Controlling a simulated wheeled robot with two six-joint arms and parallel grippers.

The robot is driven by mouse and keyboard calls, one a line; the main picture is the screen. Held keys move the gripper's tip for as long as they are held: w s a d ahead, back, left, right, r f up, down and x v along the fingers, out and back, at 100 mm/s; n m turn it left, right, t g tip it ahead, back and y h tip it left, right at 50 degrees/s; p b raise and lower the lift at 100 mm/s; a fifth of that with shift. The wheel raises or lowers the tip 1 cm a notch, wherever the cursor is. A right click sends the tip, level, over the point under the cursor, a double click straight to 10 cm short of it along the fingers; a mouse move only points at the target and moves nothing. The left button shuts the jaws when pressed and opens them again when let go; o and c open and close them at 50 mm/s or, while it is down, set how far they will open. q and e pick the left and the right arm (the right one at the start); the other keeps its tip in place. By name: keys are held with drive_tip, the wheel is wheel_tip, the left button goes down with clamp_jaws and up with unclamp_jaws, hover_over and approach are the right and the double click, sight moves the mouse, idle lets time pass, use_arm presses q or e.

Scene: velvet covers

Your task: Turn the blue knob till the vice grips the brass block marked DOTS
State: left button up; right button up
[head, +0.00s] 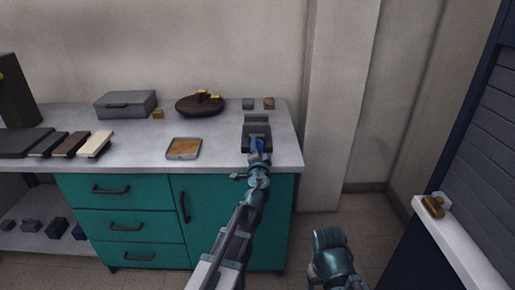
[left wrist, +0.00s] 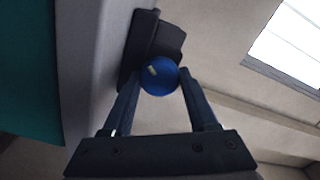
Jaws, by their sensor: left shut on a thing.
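The dark grey vice (head: 256,127) stands near the right front edge of the bench; it also shows in the left wrist view (left wrist: 143,42). The blue knob (left wrist: 159,77) is on its near side, with a small pale mark on its face. My left gripper (left wrist: 158,82) is shut on the knob, one finger at each side; in the head view the gripper (head: 259,158) covers most of the knob. Small brass blocks lie on a dark round stand (head: 190,106) and beside a grey box. No DOTS marking is readable, and I cannot tell whether a block sits between the jaws.
The grey lidded box (head: 125,104) stands at the back. A tray with a tan inside (head: 184,149) lies left of the vice. Several dark slabs and a cream one (head: 95,145) lie further left. A brass piece (head: 433,206) sits on a white ledge at right.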

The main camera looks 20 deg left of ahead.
use_arm(q)
drive_tip(key=shift+m, duration=0.5)
drive_tip(key=o, duration=1.4)
drive_tip(key=shift+c, duration=0.2)
drive_tip(key=shift+s, duration=0.1)
